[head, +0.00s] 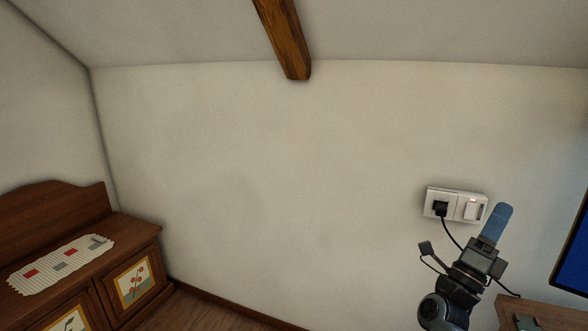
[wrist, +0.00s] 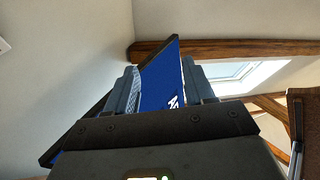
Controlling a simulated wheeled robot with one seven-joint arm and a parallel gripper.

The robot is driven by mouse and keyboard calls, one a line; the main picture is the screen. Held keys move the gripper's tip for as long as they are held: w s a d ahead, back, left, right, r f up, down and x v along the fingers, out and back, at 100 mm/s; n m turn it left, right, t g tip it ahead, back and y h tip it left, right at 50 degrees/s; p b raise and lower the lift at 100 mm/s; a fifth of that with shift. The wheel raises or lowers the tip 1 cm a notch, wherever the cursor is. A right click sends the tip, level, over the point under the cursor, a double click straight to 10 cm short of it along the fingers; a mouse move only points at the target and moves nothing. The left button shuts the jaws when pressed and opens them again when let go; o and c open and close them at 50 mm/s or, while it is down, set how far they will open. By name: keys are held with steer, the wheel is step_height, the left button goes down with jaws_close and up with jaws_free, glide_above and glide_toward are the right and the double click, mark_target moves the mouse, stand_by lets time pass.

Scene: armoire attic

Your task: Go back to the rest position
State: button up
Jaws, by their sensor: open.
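My gripper (head: 497,219) is at the lower right of the head view, its blue finger pointing up in front of the wall, close to the white socket and switch plate (head: 456,204). Whether it touches the plate cannot be told. In the wrist view my gripper (wrist: 160,68) shows two blue-grey fingers spread apart, with nothing held between them. A blue screen (wrist: 163,88) shows behind the gap between the fingers. The same kind of blue screen (head: 573,250) is cut off at the right edge of the head view.
A black plug (head: 440,208) with a cable sits in the socket. A wooden surface (head: 540,310) lies at the lower right. A wooden cabinet (head: 140,240) with a striped cloth (head: 60,265) stands at left. A roof beam (head: 285,40) hangs above. The middle wall is bare.

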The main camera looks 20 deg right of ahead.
steer(key=s+a+f+n+t+y+p, duration=0.1)
steer(key=s+a+f+n+t+y, duration=0.4)
steer(key=s+a+n+t+y, duration=0.7)
steer(key=s+a+f+n+t+y+p, duration=0.2)
steer(key=s+a+f+n+t+y, duration=0.45)
steer(key=n, duration=0.85)
steer(key=s+a+r+n+g+y+p, duration=0.1)
steer(key=s+a+n+g+y, duration=0.3)
steer(key=s, duration=0.4)
steer(key=s+a+r+n+g+y, duration=0.3)
steer(key=s+a+g, duration=0.3)
steer(key=s+a, duration=0.2)
steer(key=shift+s+a+n+y+p, duration=0.25)
steer(key=shift+a+n+y+p, duration=0.15)
steer(key=shift+n+y, duration=0.5)
steer(key=shift+r, duration=0.1)
steer(key=shift+c, duration=0.3)
